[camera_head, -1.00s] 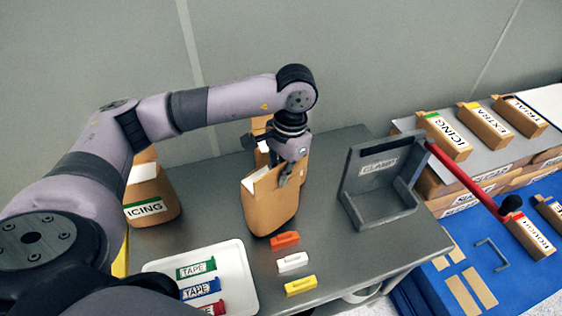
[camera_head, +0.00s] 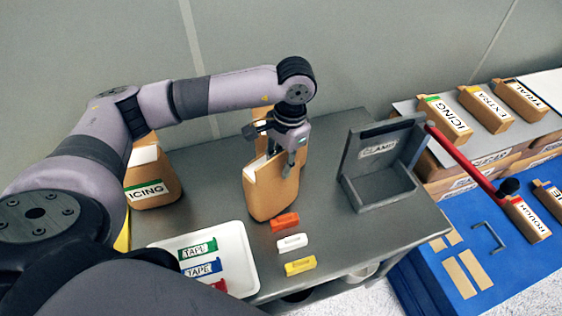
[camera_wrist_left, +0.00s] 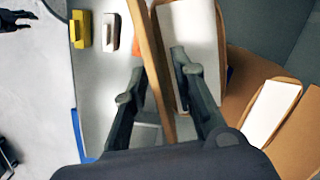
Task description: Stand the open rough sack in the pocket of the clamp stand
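An open brown sack (camera_head: 268,197) with a white inside stands on the grey table; no label shows on the side I see. My left gripper (camera_head: 283,165) is down at its mouth. In the left wrist view my left gripper (camera_wrist_left: 160,88) has its fingers apart, with the sack's brown wall (camera_wrist_left: 152,60) between them and one finger over the white inside (camera_wrist_left: 190,30). I cannot tell whether either finger touches the wall. The grey clamp stand (camera_head: 378,152), labelled CLAMP, is to the right with its pocket empty. My right gripper is not in view.
An ICING sack (camera_head: 150,183) stands at the left; another brown sack (camera_head: 263,118) stands behind the gripper. A white tray (camera_head: 240,245) holds tape pieces. Orange, white and yellow clips (camera_head: 300,266) lie in front. The clamp's red lever (camera_head: 462,160) sticks out right over boxed sacks.

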